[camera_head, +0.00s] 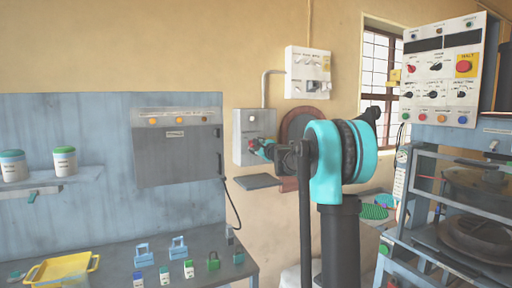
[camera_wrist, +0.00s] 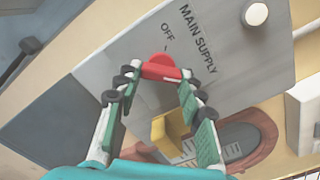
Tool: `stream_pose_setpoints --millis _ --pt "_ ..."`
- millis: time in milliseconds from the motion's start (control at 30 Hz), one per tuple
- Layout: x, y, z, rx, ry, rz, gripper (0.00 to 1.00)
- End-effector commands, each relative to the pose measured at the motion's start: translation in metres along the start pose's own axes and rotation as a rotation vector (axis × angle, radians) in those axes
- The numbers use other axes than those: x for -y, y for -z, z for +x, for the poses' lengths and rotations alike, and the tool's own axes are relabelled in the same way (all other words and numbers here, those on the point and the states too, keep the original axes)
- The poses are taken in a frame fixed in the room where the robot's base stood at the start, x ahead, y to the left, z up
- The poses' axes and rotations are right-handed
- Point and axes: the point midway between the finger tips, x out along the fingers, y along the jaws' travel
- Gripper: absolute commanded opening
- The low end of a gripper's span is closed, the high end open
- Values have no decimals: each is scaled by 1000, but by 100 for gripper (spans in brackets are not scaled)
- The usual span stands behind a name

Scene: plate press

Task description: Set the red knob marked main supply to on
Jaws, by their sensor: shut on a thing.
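The red knob (camera_wrist: 161,69) sits on a grey panel (camera_wrist: 225,70) lettered MAIN SUPPLY, with OFF printed just above the knob in the wrist view. My gripper (camera_wrist: 160,74) has one finger at each end of the knob's red bar and is shut on it. No ON label shows in the wrist view. In the head view, the grey supply box (camera_head: 257,122) hangs on the wall, and my gripper (camera_head: 258,147) reaches its front. The knob is small and partly hidden there.
A white box (camera_head: 308,72) with switches is mounted above right, joined by conduit. A grey shelf (camera_head: 257,182) juts out below the supply box. A bench with padlocks (camera_head: 213,262) and a yellow tray (camera_head: 62,268) stands at left. A press with a control panel (camera_head: 442,72) stands at right.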

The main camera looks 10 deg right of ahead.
Motion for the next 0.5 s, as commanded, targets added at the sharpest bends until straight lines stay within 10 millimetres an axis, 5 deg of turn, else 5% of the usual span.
stream_pose_setpoints --millis 500 --pt "-1 1 -1 -1 0 34 10"
